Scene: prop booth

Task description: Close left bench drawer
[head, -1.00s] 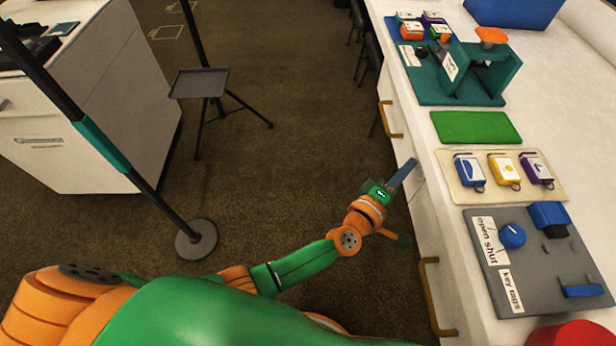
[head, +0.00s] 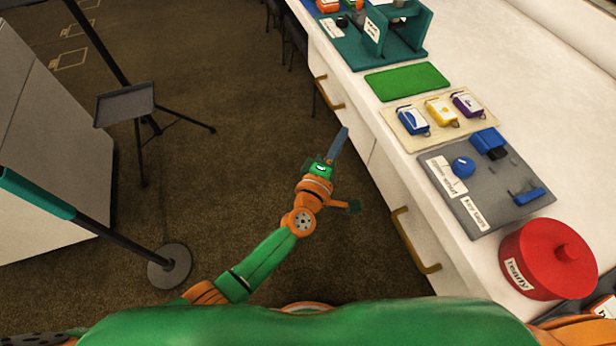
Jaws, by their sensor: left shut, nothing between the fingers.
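The white bench runs down the right side, with two brass drawer handles on its front. The far handle (head: 328,92) belongs to the left drawer (head: 350,122), whose front looks about flush with the bench. The near handle (head: 414,240) is on the other drawer (head: 390,190). My left gripper (head: 338,145) is shut and empty. It is over the floor in front of the bench, between the two handles in the picture, and apart from both. My right gripper is out of view.
On the bench are a green mat (head: 407,82), a beige tray (head: 397,144) with several tags, a grey panel (head: 490,212) and a red pot (head: 548,258). A tripod stand (head: 125,103) and a pole base (head: 170,267) stand on the floor at left. Carpet between is free.

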